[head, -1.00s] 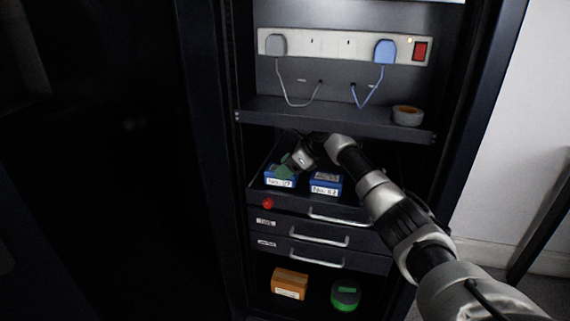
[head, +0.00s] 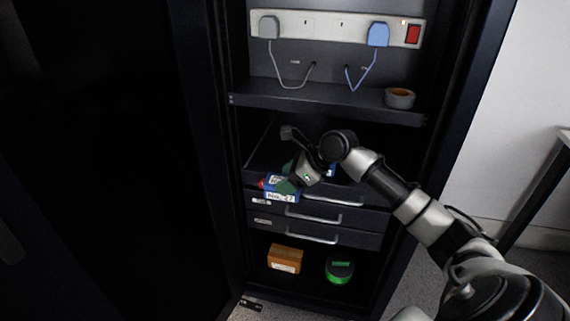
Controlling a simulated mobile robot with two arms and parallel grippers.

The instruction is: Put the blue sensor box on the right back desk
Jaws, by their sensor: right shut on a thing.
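My right gripper (head: 288,183) comes in from the right and is shut on a blue sensor box (head: 281,195) with a white label. It holds the box at the front edge of the open top drawer (head: 258,163) in the dark cabinet. The box is slightly tilted. A second blue box (head: 331,170) is mostly hidden behind the gripper, with only a small part showing. My left gripper is not in view.
Above is a shelf (head: 320,103) with a tape roll (head: 399,98) and a power strip (head: 335,26). Closed drawers with handles lie below, then an orange box (head: 285,258) and a green round thing (head: 340,270). A dark table edge (head: 552,172) shows at far right.

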